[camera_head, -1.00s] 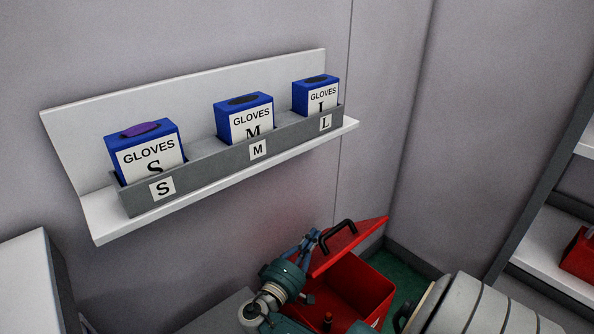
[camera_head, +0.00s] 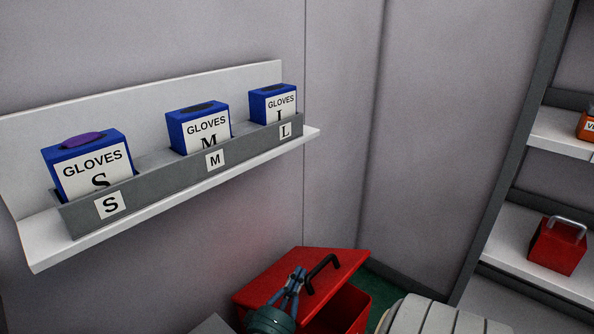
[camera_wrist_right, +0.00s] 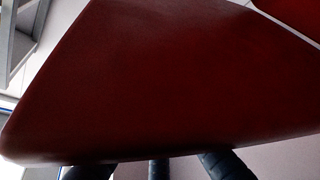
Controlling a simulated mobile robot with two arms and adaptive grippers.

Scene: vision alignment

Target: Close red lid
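The red lid (camera_head: 275,275) with its black handle (camera_head: 322,268) is tilted over a red box (camera_head: 345,313) at the bottom of the head view. A gap shows between lid and box at the right. My right gripper (camera_head: 297,275) points upward at the lid, beside the handle; contact is unclear. In the right wrist view the dark red lid (camera_wrist_right: 150,85) fills most of the picture. Black fingers of my right gripper (camera_wrist_right: 158,165) reach up at its lower edge, their tips hidden, so their opening is unclear. My left gripper is not in view.
A wall shelf (camera_head: 165,215) with blue glove boxes (camera_head: 200,128) hangs above and left of the lid. A rack at the right holds a red case (camera_head: 556,248) with a metal handle. Wall stands close behind the red box.

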